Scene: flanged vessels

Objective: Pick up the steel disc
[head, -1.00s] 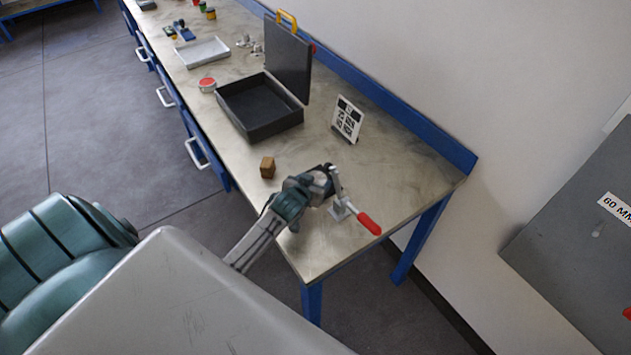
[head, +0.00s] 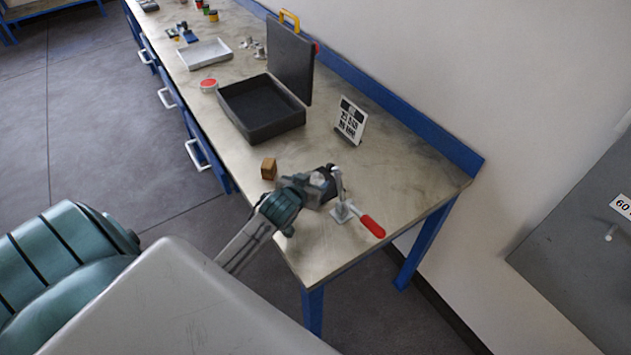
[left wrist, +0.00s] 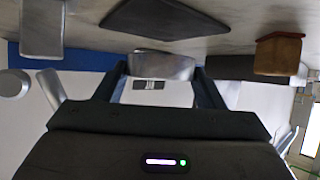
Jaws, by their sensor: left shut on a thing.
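The steel disc (left wrist: 160,65) is a shiny silver piece between the two fingers of my left gripper in the left wrist view. The left gripper (left wrist: 160,85) is shut on it. In the head view my left gripper (head: 329,178) is above the near end of the bench, close beside a red-handled clamp; I cannot clearly make out the disc there. My right gripper is in neither view.
The clamp (head: 371,226) stands near the bench's front corner. A wooden block (head: 268,169), an open black case (head: 262,134) and a printed placard (head: 350,121) are close by. A white tray (head: 206,53) and small items lie farther back. Bench (head: 400,172) is bare right of the placard.

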